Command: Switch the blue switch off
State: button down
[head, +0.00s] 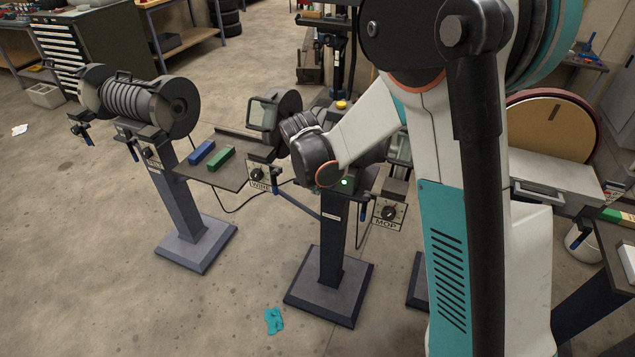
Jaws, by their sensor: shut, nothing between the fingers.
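I cannot pick out a blue switch with certainty. A bench machine on a pedestal (329,240) stands in the middle, with a small lit green lamp (345,182) on its front. Much of this machine is hidden behind my arm. My gripper (299,124) is in front of the machine's upper left part, at the end of my bent wrist. It is shut and empty, and its fingertips are hard to see. Small blue-handled parts hang at the machine's left (276,187) and right (364,210) sides.
Dial plates marked WIRE (258,175) and MOP (389,212) flank the machine. A tray (190,172) holds a blue block (201,152) and a green block (220,159). Another pedestal machine (135,105) stands left. A teal rag (274,320) lies on the floor, which is open at front left.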

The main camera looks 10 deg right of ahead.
aim_at(325, 184)
jog(key=shift+w+d+f+b, duration=0.55)
jog(key=shift+w+d+f, duration=0.1)
jog(key=shift+w+f, duration=0.25)
jog(key=shift+w+d+f+b, duration=0.55)
jog(key=shift+w+f, duration=0.25)
jog(key=shift+f, duration=0.2)
jog(key=shift+w+d+f+b, duration=0.5)
jog(key=shift+w+d+f, duration=0.2)
jog(key=shift+w+f, duration=0.2)
jog(key=shift+w+d+r, duration=0.2)
jog(key=shift+w+d, duration=0.05)
jog(key=shift+w, duration=0.1)
jog(key=shift+r, duration=0.15)
jog(key=shift+r+p, duration=0.6)
jog(key=shift+r, duration=0.05)
